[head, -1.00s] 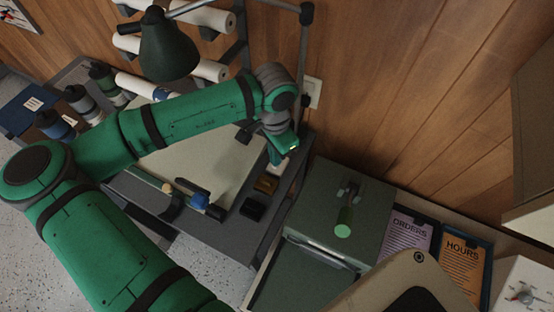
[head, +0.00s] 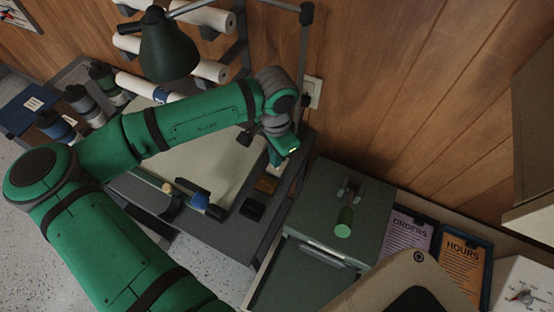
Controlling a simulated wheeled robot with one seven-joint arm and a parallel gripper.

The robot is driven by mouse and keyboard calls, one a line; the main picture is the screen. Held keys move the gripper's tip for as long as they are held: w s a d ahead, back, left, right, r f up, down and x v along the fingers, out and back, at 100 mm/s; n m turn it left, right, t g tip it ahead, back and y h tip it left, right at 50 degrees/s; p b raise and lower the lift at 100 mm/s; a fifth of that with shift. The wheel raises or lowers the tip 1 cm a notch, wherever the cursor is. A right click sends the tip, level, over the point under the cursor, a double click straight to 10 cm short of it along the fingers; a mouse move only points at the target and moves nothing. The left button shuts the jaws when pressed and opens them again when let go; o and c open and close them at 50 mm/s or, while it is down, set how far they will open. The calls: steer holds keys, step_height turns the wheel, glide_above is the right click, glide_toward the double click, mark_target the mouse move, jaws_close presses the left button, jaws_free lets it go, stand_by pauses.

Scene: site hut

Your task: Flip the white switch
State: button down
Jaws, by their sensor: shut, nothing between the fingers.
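A pale plate (head: 313,92) is fixed to the wood wall just right of my wrist. It may carry the white switch, but it is too small and partly covered to tell, and I cannot see a rocker's position. My gripper (head: 275,158) hangs below the green wrist, left of and below the plate, above the right edge of the desk. Its fingers are shut and empty, largely hidden by the wrist. I see no contact with the plate.
A green lamp (head: 167,46) and paper rolls (head: 208,18) stand behind my arm. Framed signs (head: 463,262) and a white dial box (head: 526,290) lie further right.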

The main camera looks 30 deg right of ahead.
steer(key=shift+f, duration=0.45)
steer(key=shift+r, duration=0.15)
step_height(320, 180, up, 7)
stand_by(1.1)
stand_by(0.3)
